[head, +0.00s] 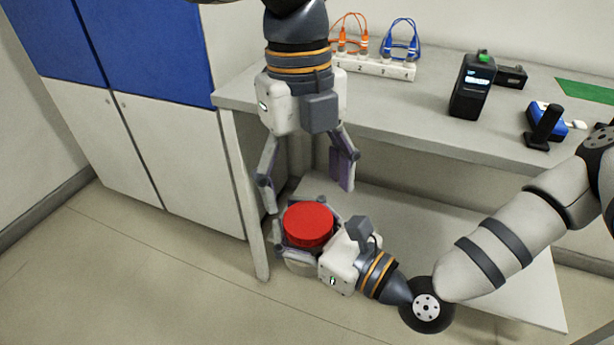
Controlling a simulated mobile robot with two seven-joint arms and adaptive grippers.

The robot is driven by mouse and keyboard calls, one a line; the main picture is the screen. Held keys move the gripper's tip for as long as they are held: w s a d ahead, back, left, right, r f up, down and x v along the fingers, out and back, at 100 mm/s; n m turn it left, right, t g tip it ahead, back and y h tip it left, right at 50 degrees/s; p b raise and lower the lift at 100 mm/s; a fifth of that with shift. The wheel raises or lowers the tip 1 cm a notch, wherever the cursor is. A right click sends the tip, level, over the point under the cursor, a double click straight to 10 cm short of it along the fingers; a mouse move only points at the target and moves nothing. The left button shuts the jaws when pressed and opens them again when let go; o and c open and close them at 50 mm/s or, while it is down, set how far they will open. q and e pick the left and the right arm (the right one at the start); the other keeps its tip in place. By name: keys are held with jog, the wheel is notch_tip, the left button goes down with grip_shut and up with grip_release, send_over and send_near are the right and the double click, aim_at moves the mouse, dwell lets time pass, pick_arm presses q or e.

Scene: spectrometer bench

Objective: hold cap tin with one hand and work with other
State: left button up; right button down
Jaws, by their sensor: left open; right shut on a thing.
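The cap tin shows as a round red lid (308,224) in the lower middle of the head view, in front of the bench. My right gripper (290,228) comes in from the right and is shut around the tin, holding it off the floor with the lid facing up. The tin's sides are mostly hidden by the gripper. My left gripper (308,198) points down from the top, just above the red lid. Its fingers are spread wide and empty, one to each side of the lid, apart from it as far as I can tell.
The bench top (410,125) lies behind, with a lower shelf (400,215) under it. On top stand a white connector block (375,67) with orange and blue cables, a black handheld device (472,88) and a blue item (545,118). Blue-and-white cabinets (170,150) stand left.

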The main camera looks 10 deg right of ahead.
pick_arm(q)
jog(key=n, duration=0.6)
jog(key=shift+s+r, duration=0.1)
jog(key=shift+r, duration=0.25)
jog(key=n, duration=0.4)
jog(key=shift+s+r, duration=0.1)
jog(key=shift+r, duration=0.15)
jog(key=n, duration=0.4)
jog(key=shift+r+t, duration=0.15)
jog(key=shift+t, duration=0.15)
jog(key=n, duration=0.3)
jog(key=shift+r+n, duration=0.2)
jog(key=shift+n, duration=0.2)
jog(key=n, duration=0.3)
jog(key=shift+r+n, duration=0.2)
jog(key=shift+n, duration=0.2)
jog(key=n, duration=0.5)
jog(key=shift+r+n+t, duration=0.25)
jog(key=shift+n+t, duration=0.05)
jog(key=n, duration=0.3)
jog(key=shift+r, duration=0.15)
